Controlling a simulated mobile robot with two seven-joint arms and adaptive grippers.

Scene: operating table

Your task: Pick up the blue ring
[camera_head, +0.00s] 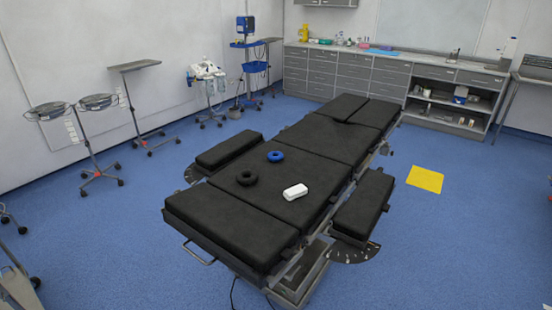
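The blue ring (275,156) lies flat on the black padded operating table (330,141), near the left edge of a middle pad. A black ring (246,178) lies on the same pad, nearer and to the left of it. A white block with rounded edges (295,192) lies nearer and to the right. The blue ring stands apart from both, with nothing touching it or covering it. Neither of my grippers shows in the head view.
Padded side boards flank the table at left (228,150) and right (364,203). Wheeled stands (87,150) and a trolley (208,90) stand at the left. Grey cabinets (345,72) line the back wall. Blue floor around the table is open, with a yellow square (425,179) at the right.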

